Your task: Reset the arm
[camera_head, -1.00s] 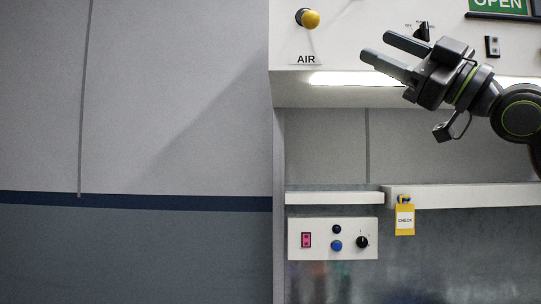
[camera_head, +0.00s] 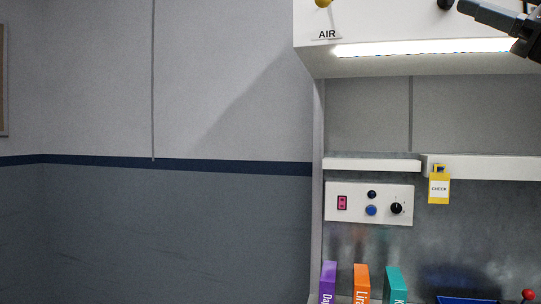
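My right gripper (camera_head: 487,15) is at the top right corner, in front of the white overhead panel. One dark finger and part of the gripper body show. The rest of the gripper and its arm are cut off by the frame edge, so its opening cannot be judged. No held object shows. My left gripper is not in view.
The white overhead panel (camera_head: 385,25) has a light strip under it. Below are a small control box (camera_head: 368,218), a yellow CHECK tag (camera_head: 439,188), several upright books (camera_head: 361,284), a blue tray (camera_head: 468,300) and a red-knobbed lever (camera_head: 528,294).

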